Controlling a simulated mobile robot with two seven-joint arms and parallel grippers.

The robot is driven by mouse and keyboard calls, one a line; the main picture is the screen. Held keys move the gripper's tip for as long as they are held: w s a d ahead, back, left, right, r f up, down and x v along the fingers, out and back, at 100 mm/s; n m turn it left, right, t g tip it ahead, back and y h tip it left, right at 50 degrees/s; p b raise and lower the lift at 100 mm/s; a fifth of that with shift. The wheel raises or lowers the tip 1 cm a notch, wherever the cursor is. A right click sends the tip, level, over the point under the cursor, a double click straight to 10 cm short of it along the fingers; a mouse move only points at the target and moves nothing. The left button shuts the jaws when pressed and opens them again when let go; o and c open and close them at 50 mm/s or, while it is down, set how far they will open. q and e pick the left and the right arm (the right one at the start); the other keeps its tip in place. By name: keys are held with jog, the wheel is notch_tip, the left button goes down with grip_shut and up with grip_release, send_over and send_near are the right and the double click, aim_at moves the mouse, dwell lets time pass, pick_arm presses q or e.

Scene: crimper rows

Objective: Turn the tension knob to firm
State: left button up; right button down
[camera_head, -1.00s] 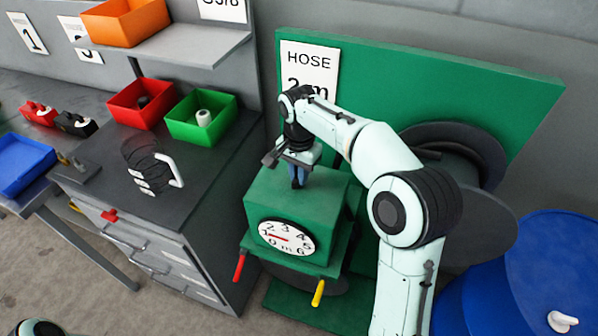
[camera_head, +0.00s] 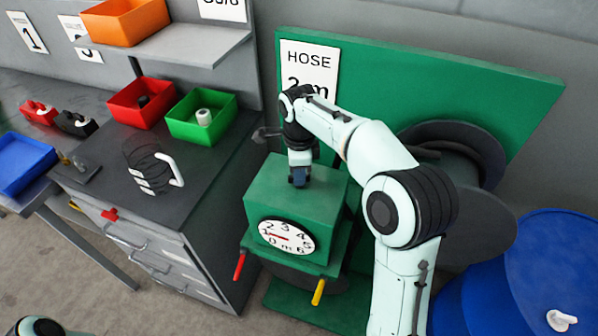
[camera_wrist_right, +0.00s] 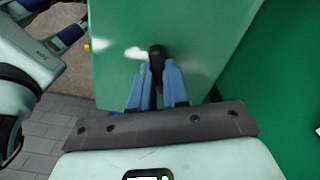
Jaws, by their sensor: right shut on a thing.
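The green hose-measuring box (camera_head: 297,201) stands in front of the green panel, with a round white dial (camera_head: 286,237) on its front; a red needle points near the 1. My right gripper (camera_head: 298,182) points down on the box's top. In the right wrist view its blue fingers (camera_wrist_right: 157,80) are shut on a small dark knob (camera_wrist_right: 156,53) standing up from the box's top. The fingers hide most of the knob, and no setting mark is readable. Part of my left gripper (camera_wrist_right: 66,32) shows at the upper left of the wrist view; its opening is unclear.
A red handle (camera_head: 239,266) and a yellow handle (camera_head: 318,292) stick out below the box. A grey cabinet (camera_head: 215,170) stands to the left with a red bin (camera_head: 142,119) and a green bin (camera_head: 185,131). A blue drum (camera_head: 550,255) is at the right.

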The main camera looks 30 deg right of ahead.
jog(key=m, duration=0.4)
jog(key=shift+m, duration=0.4)
dwell(0.4)
jog(key=c, duration=1.1)
grip_release()
jog(key=shift+r, duration=0.1)
notch_tip(320, 180, up, 13)
jog(key=shift+r, duration=0.1)
